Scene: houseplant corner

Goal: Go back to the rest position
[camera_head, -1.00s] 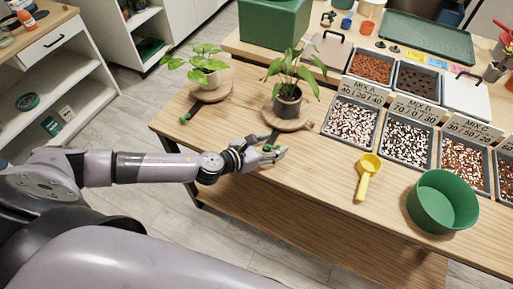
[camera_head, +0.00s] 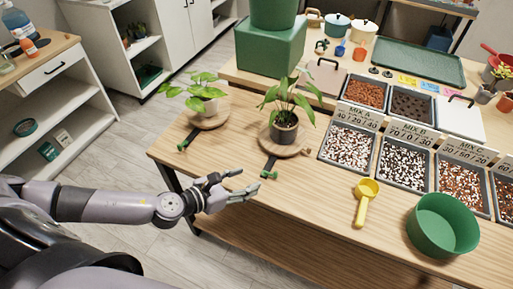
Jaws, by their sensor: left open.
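My left gripper (camera_head: 238,187) is open and empty, over the front left edge of the wooden table (camera_head: 315,217). It is apart from the plants and their boards. A plant in a dark pot (camera_head: 284,130) stands upright on a round wooden board (camera_head: 284,148), whose dark handle with a green end points toward the front. A second plant in a white pot (camera_head: 208,105) stands on another round board (camera_head: 210,121) to the left, with a similar handle. My right gripper is not in view.
A yellow scoop (camera_head: 365,200) and a green bowl (camera_head: 442,226) stand on the table's right side. Trays of potting mix (camera_head: 347,147) with label cards line up behind them. A white shelf unit (camera_head: 60,110) is at the left, with open floor between.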

